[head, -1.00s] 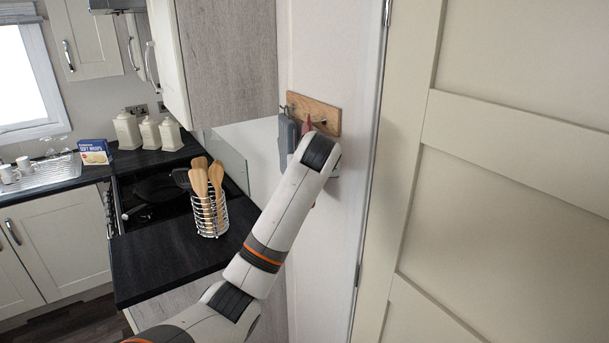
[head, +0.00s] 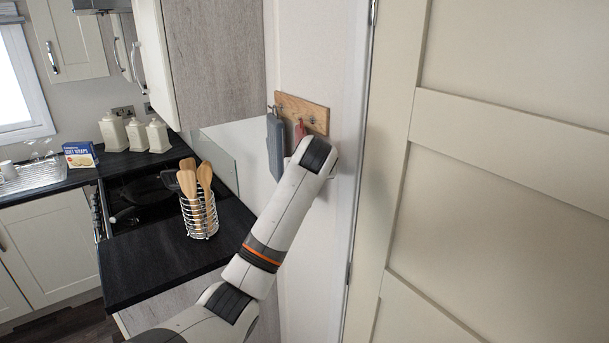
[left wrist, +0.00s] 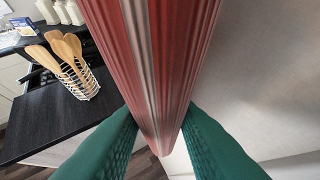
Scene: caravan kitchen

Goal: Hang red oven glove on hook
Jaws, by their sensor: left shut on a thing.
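The red oven glove (left wrist: 160,60) has pale stripes and fills the upper middle of the left wrist view. My left gripper (left wrist: 158,113), with green fingers, is shut on it. In the head view a small red piece of the glove (head: 299,130) shows just in front of the lower part of the wooden hook board (head: 302,106); my arm hides the rest of it and the gripper. The right hook (head: 311,119) is visible on the board. I cannot tell whether the glove touches a hook. My right gripper is in neither view.
A grey cloth item (head: 275,147) hangs at the board's left end, close beside the red glove. A wall cabinet (head: 222,60) stands left of the board and a panelled door (head: 490,190) is to the right. A utensil basket (head: 200,214) stands on the dark counter (head: 150,268) below.

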